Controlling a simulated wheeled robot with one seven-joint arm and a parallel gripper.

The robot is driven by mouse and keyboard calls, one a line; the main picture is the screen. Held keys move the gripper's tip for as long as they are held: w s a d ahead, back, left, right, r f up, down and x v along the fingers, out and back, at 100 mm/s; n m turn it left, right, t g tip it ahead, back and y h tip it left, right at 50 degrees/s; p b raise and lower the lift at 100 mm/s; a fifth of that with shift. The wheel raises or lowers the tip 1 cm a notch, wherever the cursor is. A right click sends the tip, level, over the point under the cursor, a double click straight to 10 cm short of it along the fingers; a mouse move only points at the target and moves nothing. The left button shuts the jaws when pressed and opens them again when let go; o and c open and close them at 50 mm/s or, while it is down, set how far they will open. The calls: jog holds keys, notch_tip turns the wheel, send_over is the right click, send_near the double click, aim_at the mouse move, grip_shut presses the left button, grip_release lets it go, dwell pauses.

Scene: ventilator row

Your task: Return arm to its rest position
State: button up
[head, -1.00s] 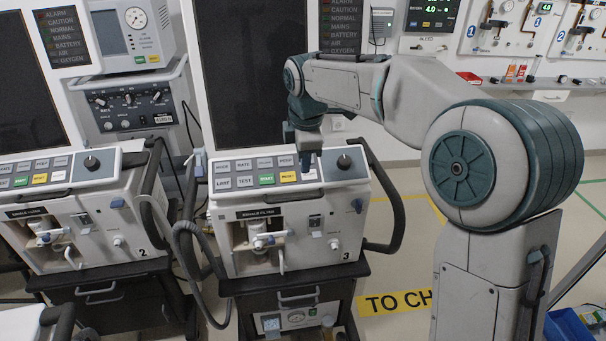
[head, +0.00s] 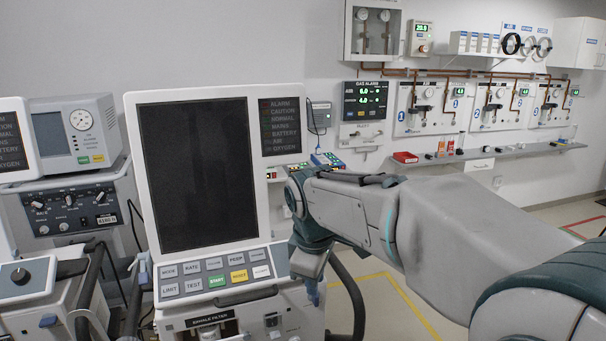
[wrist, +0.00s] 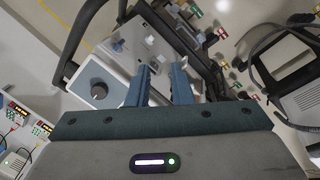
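My arm reaches in from the right in the head view, bent at the elbow. My gripper (head: 314,290) hangs down at the right end of the ventilator's control panel (head: 218,279), covering the spot where its knob sits. In the wrist view my gripper (wrist: 160,85) shows two blue fingers apart with nothing between them. The ventilator (head: 272,318) has a dark screen (head: 197,175) and an alarm lamp column above the panel. Its knob (wrist: 98,89) shows left of the fingers in the wrist view. Whether the fingers touch the machine cannot be told.
Another ventilator (head: 22,285) stands at the left. A black side handle (head: 352,290) curves out right of the near machine. A wall shelf (head: 490,153) with small items and gas panels (head: 425,108) is behind. Some floor shows at the right.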

jog(key=s+d+f+m, duration=0.3)
jog(key=s+d+m, duration=0.3)
jog(key=s, duration=0.2)
jog(key=s+d+f+m, duration=0.4)
jog(key=s+d+m, duration=0.3)
jog(key=s, duration=0.2)
jog(key=shift+d+m, duration=0.25)
jog(key=shift+m, duration=0.05)
jog(key=shift+s, duration=0.1)
dwell(1.5)
